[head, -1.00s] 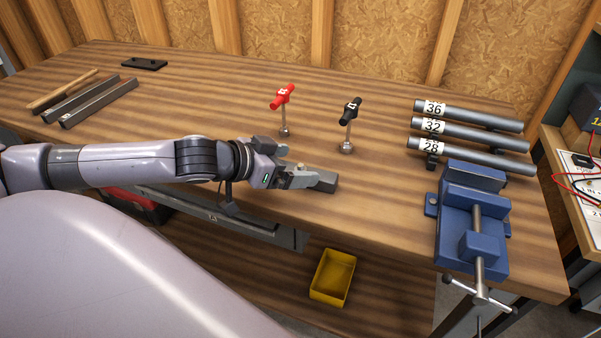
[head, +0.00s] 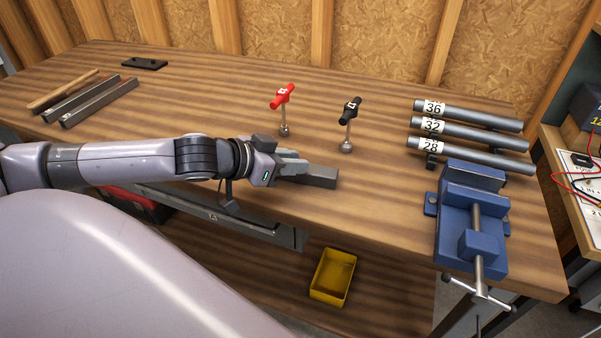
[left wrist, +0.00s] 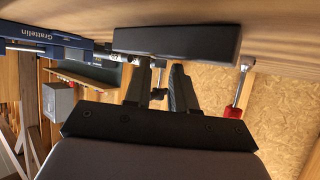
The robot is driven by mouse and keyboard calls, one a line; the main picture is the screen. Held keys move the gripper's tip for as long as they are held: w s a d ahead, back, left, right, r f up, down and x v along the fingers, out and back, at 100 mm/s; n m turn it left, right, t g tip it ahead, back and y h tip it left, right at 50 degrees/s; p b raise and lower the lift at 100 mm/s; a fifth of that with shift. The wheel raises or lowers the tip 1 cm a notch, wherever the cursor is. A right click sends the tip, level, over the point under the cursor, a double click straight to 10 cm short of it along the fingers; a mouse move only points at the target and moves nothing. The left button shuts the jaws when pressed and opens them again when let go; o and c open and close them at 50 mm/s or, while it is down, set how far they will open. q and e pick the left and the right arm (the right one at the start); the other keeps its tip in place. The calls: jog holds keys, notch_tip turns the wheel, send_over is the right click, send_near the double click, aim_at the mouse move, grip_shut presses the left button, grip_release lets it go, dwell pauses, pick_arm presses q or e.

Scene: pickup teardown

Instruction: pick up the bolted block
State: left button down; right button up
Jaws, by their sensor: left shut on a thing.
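In the left wrist view the block (left wrist: 178,41) lies across the ends of the two fingers (left wrist: 160,68). No bolt shows on it now; the fingers and wrist hide part of it. I cannot tell whether it rests on the bench or is slightly above. My right gripper is not in view.
A red-handled tool (head: 283,98) and a black-handled tool (head: 350,108) stand behind the block. Numbered pipes (head: 470,132) and a blue vise (head: 470,220) are at the right. Bars (head: 90,100) lie far left. A yellow bin (head: 332,277) sits below the bench.

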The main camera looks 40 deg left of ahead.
pick_arm(q)
jog(key=shift+s+a+f, duration=0.15)
jog(key=shift+f, duration=0.4)
jog(key=shift+r, duration=0.2)
jog(key=shift+r, duration=0.1)
